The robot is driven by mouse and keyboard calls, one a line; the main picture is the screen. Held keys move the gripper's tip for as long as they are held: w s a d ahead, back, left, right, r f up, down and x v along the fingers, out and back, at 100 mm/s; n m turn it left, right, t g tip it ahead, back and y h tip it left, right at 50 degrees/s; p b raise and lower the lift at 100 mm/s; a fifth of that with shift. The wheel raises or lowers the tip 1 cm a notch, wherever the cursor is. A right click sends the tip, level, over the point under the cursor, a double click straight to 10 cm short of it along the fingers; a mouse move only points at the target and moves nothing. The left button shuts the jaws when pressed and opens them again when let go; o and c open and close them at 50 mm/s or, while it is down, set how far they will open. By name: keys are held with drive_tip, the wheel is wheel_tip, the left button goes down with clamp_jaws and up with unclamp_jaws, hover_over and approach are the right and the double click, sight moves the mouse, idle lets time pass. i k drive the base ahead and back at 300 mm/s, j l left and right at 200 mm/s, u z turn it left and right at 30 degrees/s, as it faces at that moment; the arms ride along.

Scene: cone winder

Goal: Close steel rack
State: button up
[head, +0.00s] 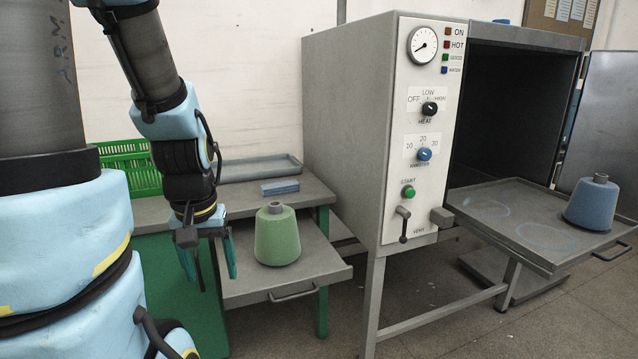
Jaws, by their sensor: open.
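A flat grey rack (518,222) with rings drawn on it is pulled out of the open steel cabinet (340,130) at the right. A blue cone (592,204) stands upright near its right end. Its bar handle (612,252) is at the front right edge. My gripper (210,268) points down with its fingers apart and empty. It is left of the cabinet, in front of the small table, beside the green cone (277,234), and far from the rack. I cannot tell whether it touches the pulled-out drawer (320,268) under that cone.
The drawer with its handle sticks out from the table (310,188). A tray (260,166), a blue block (280,187) and a green basket (128,165) sit on the table. The cabinet door (612,125) stands open. A control panel (425,130) with knobs and a vent lever faces forward. Floor in front is free.

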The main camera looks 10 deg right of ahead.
sight(524, 219)
drive_tip(key=l+z, duration=0.1)
drive_tip(key=l, duration=0.4)
drive_tip(key=i+l, duration=0.1)
drive_tip(key=l, duration=0.35)
drive_tip(key=i+l+z, duration=0.15)
drive_tip(key=l, duration=0.85)
drive_tip(key=i+l+z, duration=0.15)
drive_tip(key=l, duration=0.3)
drive_tip(key=i+l, duration=0.1)
drive_tip(key=l, duration=0.35)
drive_tip(key=i+l+z, duration=0.15)
drive_tip(key=l, duration=0.35)
drive_tip(key=i+l, duration=0.1)
drive_tip(key=l, duration=0.35)
drive_tip(key=z, duration=0.05)
